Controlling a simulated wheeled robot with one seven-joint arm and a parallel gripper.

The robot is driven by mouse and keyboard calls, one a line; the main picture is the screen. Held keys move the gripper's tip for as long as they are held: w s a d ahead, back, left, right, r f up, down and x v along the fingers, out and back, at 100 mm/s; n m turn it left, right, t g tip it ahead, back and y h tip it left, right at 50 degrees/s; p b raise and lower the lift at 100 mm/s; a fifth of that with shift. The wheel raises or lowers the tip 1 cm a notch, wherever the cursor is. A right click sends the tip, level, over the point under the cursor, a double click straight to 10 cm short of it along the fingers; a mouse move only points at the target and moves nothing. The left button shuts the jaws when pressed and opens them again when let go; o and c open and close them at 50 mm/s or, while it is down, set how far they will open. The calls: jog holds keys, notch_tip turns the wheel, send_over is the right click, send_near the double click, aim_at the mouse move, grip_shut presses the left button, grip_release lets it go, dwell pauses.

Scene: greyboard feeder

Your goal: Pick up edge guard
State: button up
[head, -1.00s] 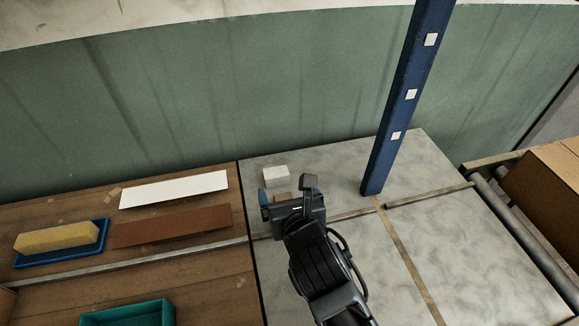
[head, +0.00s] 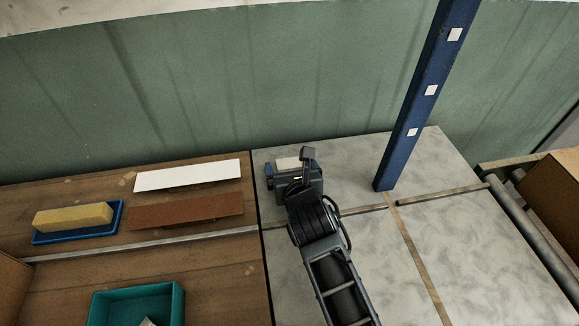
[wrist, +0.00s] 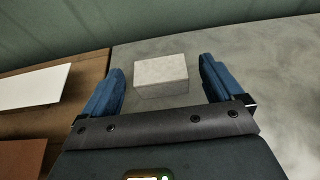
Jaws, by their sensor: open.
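A small pale grey-white block (head: 287,163) lies on the grey tabletop near the back wall; I take it to be the edge guard, though no label shows. In the wrist view the whole block (wrist: 160,76) shows in the gap between my two blue fingers. My gripper (wrist: 163,66) is open, one finger left and one right of the block, with clear space on both sides. How far the fingers reach down beside it I cannot tell. In the head view my gripper (head: 291,172) hides the block's near part.
A blue post (head: 415,115) stands to the right. To the left on the wooden top are a white strip (head: 188,175), a brown strip (head: 185,211), a yellow block (head: 73,217) on a blue tray (head: 119,222), and a teal bin (head: 135,291). A metal rail (head: 150,244) crosses the table.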

jog(key=c, duration=1.1)
